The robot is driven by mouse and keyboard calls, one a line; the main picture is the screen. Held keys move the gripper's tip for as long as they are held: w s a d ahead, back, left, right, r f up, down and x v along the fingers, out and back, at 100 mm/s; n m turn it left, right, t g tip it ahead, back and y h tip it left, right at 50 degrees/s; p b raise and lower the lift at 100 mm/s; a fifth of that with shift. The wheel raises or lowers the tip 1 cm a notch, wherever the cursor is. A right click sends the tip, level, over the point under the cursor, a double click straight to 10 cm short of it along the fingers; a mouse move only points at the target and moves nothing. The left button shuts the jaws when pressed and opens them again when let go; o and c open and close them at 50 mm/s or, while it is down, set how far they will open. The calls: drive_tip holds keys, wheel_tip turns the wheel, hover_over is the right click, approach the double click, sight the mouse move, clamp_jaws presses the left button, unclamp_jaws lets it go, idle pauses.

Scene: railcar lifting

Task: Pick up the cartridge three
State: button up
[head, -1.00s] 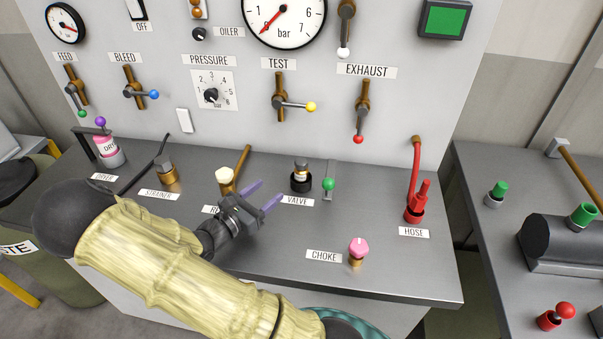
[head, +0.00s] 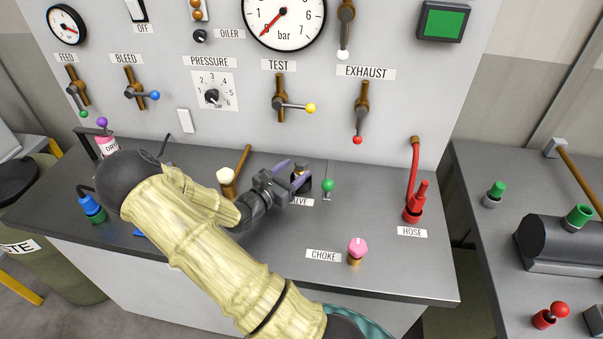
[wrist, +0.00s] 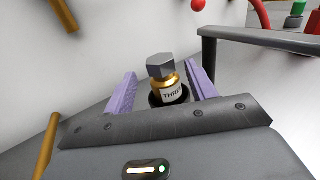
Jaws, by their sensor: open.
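The cartridge (wrist: 166,80) is brass with a grey hex cap and a white label on which "THRE" can be read. It stands upright in a dark round socket (wrist: 154,99) at the station labelled VALVE. My gripper (head: 292,175) is open, with one purple finger on each side of the cartridge in the wrist view. I cannot tell whether either finger touches it. In the head view my gripper hides most of the cartridge and part of the VALVE label (head: 299,202).
A green-knobbed lever (head: 327,186) stands just right of my gripper. A cream-capped fitting (head: 226,180) with a brown pipe (head: 241,160) is to its left. A pink choke knob (head: 357,248) and a red hose fitting (head: 415,205) are to the right. The panel wall rises behind.

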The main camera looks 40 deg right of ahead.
sight(305, 163)
drive_tip(key=d, duration=0.1)
drive_tip(key=d+p, duration=0.1)
drive_tip(key=d, duration=0.3)
drive_tip(key=shift+w+d+f, duration=0.1)
drive_tip(key=shift+w+f, duration=0.05)
drive_tip(key=shift+w, duration=0.2)
clamp_jaws()
idle(0.3)
wheel_tip(305, 163, up, 10)
drive_tip(key=shift+r, duration=0.1)
idle(0.4)
idle(0.4)
